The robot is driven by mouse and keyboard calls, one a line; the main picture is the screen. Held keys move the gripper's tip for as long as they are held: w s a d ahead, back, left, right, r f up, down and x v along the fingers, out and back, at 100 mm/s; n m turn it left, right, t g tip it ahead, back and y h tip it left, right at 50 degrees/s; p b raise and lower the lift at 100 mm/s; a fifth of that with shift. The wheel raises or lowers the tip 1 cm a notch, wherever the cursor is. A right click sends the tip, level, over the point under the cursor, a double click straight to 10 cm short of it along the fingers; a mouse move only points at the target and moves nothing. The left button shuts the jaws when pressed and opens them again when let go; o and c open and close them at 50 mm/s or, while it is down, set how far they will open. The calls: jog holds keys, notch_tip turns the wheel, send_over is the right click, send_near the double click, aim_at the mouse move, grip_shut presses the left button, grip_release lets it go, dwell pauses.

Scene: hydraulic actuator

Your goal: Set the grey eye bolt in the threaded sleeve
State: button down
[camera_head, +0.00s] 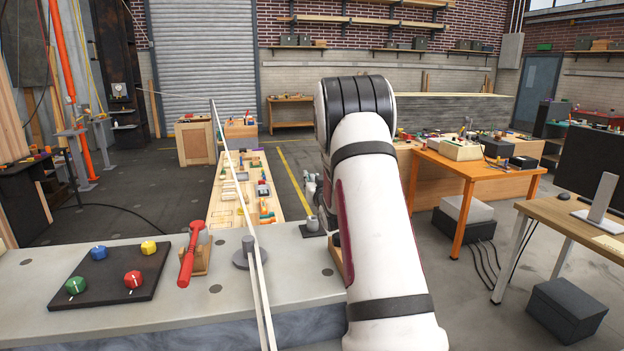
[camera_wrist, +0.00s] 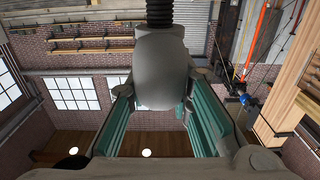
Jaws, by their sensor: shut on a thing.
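My gripper (camera_wrist: 158,106) is shut on the grey eye bolt (camera_wrist: 160,72). In the wrist view, the teal finger pads lie on either side of its rounded grey head. Its dark threaded shank points to the top of that picture, which is upside down, so the thread points downward. In the head view, my gripper (camera_head: 311,188) is small and partly hidden behind my arm, above the back edge of the bench. A small grey cylinder (camera_head: 312,224) on a dark base stands just below it. It may be the threaded sleeve; I cannot tell whether the bolt touches it.
Thin pale bars (camera_head: 263,300) cross the view. A long parts table (camera_head: 240,190) stands behind.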

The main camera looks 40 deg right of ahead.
jog(key=shift+f, duration=0.6)
jog(key=shift+f, duration=0.3)
jog(key=shift+f+b, duration=0.3)
jog(key=shift+f, duration=0.05)
jog(key=shift+f, duration=0.7)
jog(key=shift+f+b, duration=0.45)
jog(key=shift+f, duration=0.55)
jog(key=shift+f, duration=0.35)
jog(key=shift+f+b, duration=0.35)
jog(key=shift+f, duration=0.7)
jog(key=c, duration=1.3)
grip_release()
jog(key=shift+f, duration=0.1)
jog(key=shift+c, duration=0.2)
jog(key=shift+o, duration=0.2)
